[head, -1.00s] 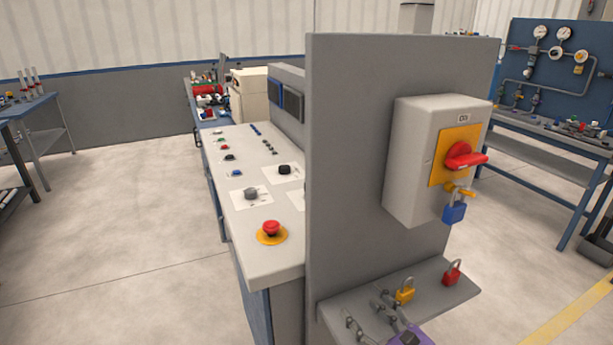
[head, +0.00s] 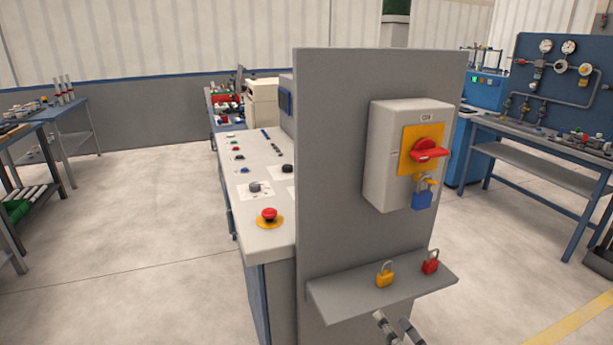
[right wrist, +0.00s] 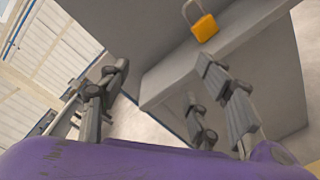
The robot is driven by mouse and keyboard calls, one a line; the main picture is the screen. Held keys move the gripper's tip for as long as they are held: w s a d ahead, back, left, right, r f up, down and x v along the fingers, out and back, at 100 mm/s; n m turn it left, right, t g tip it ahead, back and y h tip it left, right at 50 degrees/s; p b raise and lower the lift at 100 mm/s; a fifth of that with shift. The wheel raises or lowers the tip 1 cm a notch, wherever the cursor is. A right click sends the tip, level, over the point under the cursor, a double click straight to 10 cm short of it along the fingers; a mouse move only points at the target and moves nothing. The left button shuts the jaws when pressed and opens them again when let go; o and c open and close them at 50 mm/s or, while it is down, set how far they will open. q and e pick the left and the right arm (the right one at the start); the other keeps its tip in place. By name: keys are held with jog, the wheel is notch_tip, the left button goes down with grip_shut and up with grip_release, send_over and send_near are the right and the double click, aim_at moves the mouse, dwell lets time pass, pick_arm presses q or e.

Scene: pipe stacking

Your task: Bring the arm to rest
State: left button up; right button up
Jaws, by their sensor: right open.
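My right gripper (head: 398,328) shows only by its fingertips at the bottom edge of the head view, below and in front of the small grey shelf. In the right wrist view its two fingers (right wrist: 168,95) are spread apart with nothing between them. The shelf (head: 335,293) holds a yellow padlock (head: 385,275) and a red padlock (head: 430,263). The yellow padlock also shows beyond the fingers in the right wrist view (right wrist: 205,28). A blue padlock (head: 422,200) hangs below the red switch handle (head: 430,150) on the grey box (head: 385,150). My left gripper is not in view.
The shelf is fixed to an upright grey panel (head: 340,170) at the end of a control console (head: 262,235). Workbenches stand at the left (head: 75,135) and right (head: 530,165). The floor (head: 130,230) left of the console is open.

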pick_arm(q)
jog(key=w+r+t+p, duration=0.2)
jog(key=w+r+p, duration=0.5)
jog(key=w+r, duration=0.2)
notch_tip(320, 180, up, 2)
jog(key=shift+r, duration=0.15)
pick_arm(e)
jog(key=s+f+m+g+h, duration=0.1)
jog(key=s+f+m, duration=0.3)
jog(key=s+m, duration=0.5)
jog(key=s+f+m+g+h, duration=0.2)
jog(key=s+f+m+g, duration=0.2)
jog(key=s+m, duration=0.6)
jog(key=s+d+f+m+g+h, duration=0.1)
jog(key=s+f+m+g, duration=0.2)
jog(key=s+m, duration=0.6)
jog(key=s+f, duration=0.2)
jog(key=s, duration=0.7)
jog(key=shift+s+f+m+h, duration=0.3)
jog(key=shift+s+f+h, duration=0.05)
jog(key=shift+h, duration=0.05)
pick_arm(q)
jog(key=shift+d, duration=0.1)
